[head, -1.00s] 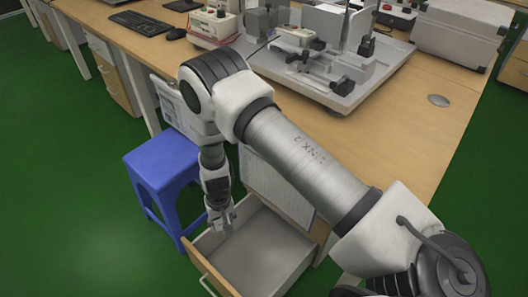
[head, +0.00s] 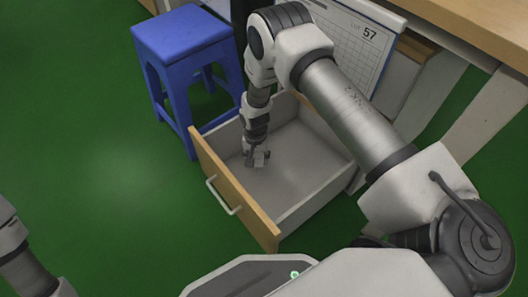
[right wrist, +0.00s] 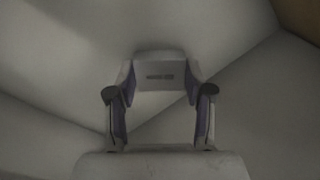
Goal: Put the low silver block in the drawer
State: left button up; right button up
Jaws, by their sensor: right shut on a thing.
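The open drawer (head: 205,150) has a wooden front and pale grey inner walls, and its floor looks bare around my gripper. My right gripper (head: 257,160) points down inside it, close to the drawer's floor. In the right wrist view, my right gripper (right wrist: 160,82) is shut on the low silver block (right wrist: 158,73), a small pale grey block with a dark marking on its face. The block lies between the fingertips; whether it touches the drawer floor I cannot tell. Part of my left arm shows at the left edge of the head view, but its gripper is out of frame.
A blue stool (head: 185,60) stands at the left behind the drawer. The wooden desk (head: 470,45) is at the upper right, with a calendar sheet (head: 350,40) below its edge. The green floor (head: 90,150) is clear in front and to the left.

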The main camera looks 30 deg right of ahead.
aim_at(257, 170)
notch_tip(257, 170, down, 5)
jog(key=shift+r+b, duration=0.15)
jog(key=shift+b, duration=1)
jog(key=shift+r, duration=0.1)
jog(key=shift+c, duration=0.5)
jog(key=o, duration=1.3)
notch_tip(257, 170, up, 12)
jog(key=p, duration=0.7)
jog(key=shift+f, duration=0.25)
jog(key=shift+r, duration=0.25)
